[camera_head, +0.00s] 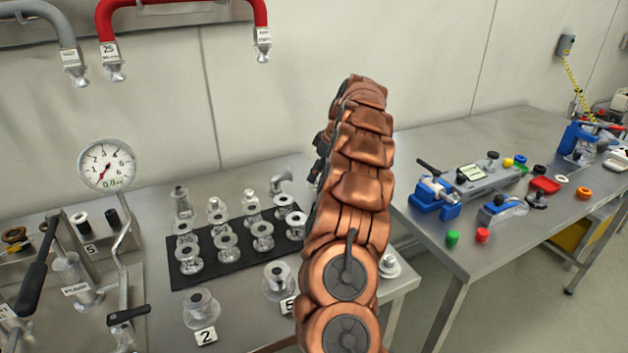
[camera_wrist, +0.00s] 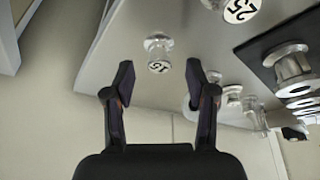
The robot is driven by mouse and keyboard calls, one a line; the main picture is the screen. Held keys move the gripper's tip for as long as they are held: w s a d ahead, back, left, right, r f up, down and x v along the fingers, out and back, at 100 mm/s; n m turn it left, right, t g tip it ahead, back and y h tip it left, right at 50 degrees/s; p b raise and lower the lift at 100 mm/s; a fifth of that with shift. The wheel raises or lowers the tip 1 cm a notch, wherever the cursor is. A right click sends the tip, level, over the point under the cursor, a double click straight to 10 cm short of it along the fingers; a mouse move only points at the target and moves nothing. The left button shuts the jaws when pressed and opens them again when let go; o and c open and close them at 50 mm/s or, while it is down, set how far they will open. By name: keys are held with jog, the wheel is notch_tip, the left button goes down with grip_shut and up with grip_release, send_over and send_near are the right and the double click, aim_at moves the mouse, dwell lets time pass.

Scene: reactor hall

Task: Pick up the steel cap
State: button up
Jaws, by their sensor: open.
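My gripper (camera_wrist: 160,76) is open and empty in the wrist view, its two dark fingers apart. A small shiny steel piece (camera_wrist: 158,43) with a tag reading 15 stands on the grey table just beyond the fingertips, roughly in line with the gap between them and not touching either. I cannot tell for sure whether this piece is the steel cap. In the head view my copper-coloured arm hides the gripper and part of the table. A pale, flanged round piece (camera_head: 390,264) shows at the arm's right edge, partly hidden.
Several flanged steel fittings stand on a black mat (camera_head: 185,278). A fitting (camera_head: 201,308) stands behind a tag reading 2. A pressure gauge (camera_head: 107,165) and levers are at left; red and grey pipes hang above. A second table (camera_head: 440,245) with blue clamps is at right.

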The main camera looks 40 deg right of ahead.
jog(key=shift+x, duration=1.45)
grip_shut()
